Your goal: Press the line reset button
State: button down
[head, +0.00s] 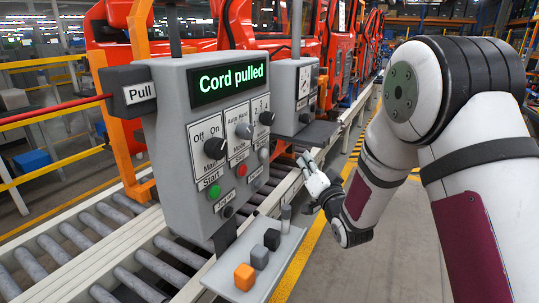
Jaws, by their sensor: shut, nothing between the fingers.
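A grey control box (180,135) stands left of centre, its display (229,82) reading "Cord pulled". Below it are three rotary knobs. The left knob (215,148) is marked Off and On. Lower down are a green button (214,191) near a "Start" label, a red button (241,170), a pale grey button (263,153) and a black round part (227,211). The small labels are too blurred to tell which is the line reset button. My gripper (305,163) is shut and empty, right of the box and apart from it, fingertips pointing up and left.
A shelf (222,276) below the box holds an orange block (244,277), a grey block (259,257), a black block (272,239) and a small upright grey piece (285,219). A roller conveyor (95,245) runs behind.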

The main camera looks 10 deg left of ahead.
jog(key=w+a+b, duration=0.2)
jog(key=w+a, duration=0.1)
jog(key=a, duration=0.5)
jog(key=shift+a, duration=0.15)
jog(key=shift+a, duration=0.15)
dwell(1.6)
jog(key=shift+w+a+b, duration=0.15)
jog(key=shift+a+b, duration=0.1)
jog(key=shift+b, duration=0.05)
jog(key=shift+w+a, duration=0.2)
jog(key=shift+a, duration=0.4)
dwell(0.8)
jog(key=shift+d, duration=0.1)
jog(key=shift+s+d, duration=0.4)
jog(key=shift+d, duration=0.45)
jog(key=shift+s+d+p, duration=0.15)
jog(key=shift+s+d, duration=0.1)
jog(key=shift+d, duration=0.55)
jog(key=shift+s+d+p, duration=0.2)
jog(key=shift+s+d, duration=0.1)
jog(key=shift+d, duration=0.5)
jog(key=shift+s+d+p, duration=0.15)
jog(key=shift+s+d, duration=0.1)
jog(key=shift+d, duration=0.55)
